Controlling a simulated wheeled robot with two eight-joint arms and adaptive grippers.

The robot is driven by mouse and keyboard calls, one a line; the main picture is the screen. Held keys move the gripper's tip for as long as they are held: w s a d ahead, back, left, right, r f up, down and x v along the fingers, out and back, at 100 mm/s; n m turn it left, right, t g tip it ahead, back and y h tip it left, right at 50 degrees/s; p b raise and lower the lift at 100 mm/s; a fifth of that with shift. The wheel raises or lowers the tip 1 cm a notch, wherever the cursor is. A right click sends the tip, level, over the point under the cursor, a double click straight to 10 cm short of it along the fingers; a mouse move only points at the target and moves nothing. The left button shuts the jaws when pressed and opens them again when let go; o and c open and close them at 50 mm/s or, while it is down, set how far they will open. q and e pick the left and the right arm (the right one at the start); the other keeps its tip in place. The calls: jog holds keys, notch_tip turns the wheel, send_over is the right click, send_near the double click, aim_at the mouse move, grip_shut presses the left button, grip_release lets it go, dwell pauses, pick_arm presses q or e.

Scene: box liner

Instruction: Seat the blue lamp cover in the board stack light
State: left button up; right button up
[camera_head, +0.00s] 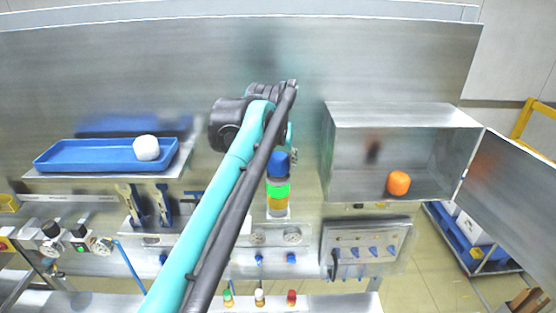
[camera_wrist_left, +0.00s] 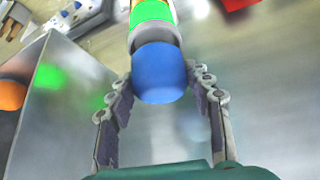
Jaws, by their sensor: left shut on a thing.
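The blue lamp cover (camera_head: 279,163) is at the top of the board stack light (camera_head: 278,191), above its green and amber sections. In the left wrist view the cover (camera_wrist_left: 160,73) lies between the fingers of my left gripper (camera_wrist_left: 160,80), which is shut on it. The cover lines up with the stack light's grey collar (camera_wrist_left: 151,37) and green section (camera_wrist_left: 152,12). I cannot tell whether it is fully down or just resting there. My arm hides part of the board left of the light. My right gripper is not in view.
A blue tray (camera_head: 80,156) with a white ball (camera_head: 146,148) sits on the left shelf. An open metal box (camera_head: 350,165) at the right holds an orange ball (camera_head: 399,183). A metal wall stands behind.

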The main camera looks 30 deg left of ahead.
pick_arm(q)
jog(key=shift+w+f, duration=0.1)
jog(key=shift+f, duration=0.1)
jog(key=shift+f+b, duration=0.5)
jog(key=shift+f, duration=0.15)
jog(key=o, duration=1.2)
jog(key=v, duration=1.2)
